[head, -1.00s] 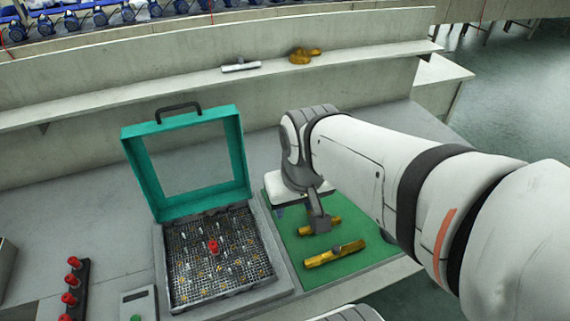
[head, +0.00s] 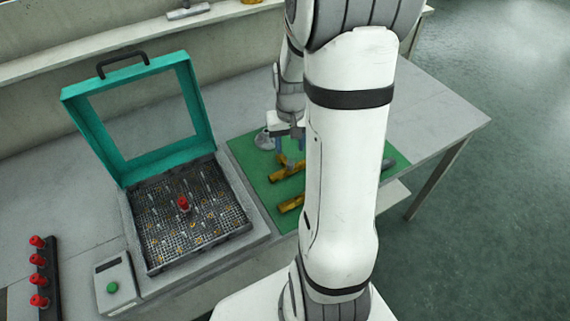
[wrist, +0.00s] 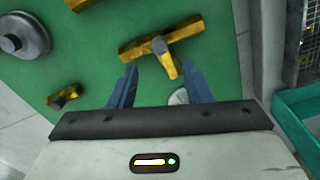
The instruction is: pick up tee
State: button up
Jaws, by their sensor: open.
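The brass tee (wrist: 160,45) lies on the green mat, its crossbar slanting and its short branch pointing toward my gripper in the wrist view. A grey round end shows at the joint. In the head view the tee (head: 287,171) is partly hidden by my arm. My gripper (wrist: 160,72) is open and empty, with its blue fingers on either side of the branch's end in the picture. In the head view my gripper (head: 291,143) hangs just above and behind the tee. I cannot tell the exact height gap.
A second brass fitting (head: 290,203) lies nearer the mat's front edge. A small brass part (wrist: 65,97) and a grey round part (wrist: 24,38) lie on the mat (wrist: 90,60). A teal-lidded box (head: 150,190) stands open to the left. Red-capped parts (head: 38,270) stand far left.

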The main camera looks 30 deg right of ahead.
aim_at(290, 162)
jog(key=f, duration=0.5)
jog(key=shift+s+a+f, duration=0.1)
jog(key=shift+s+f, duration=0.2)
jog(key=shift+s, duration=0.1)
grip_shut()
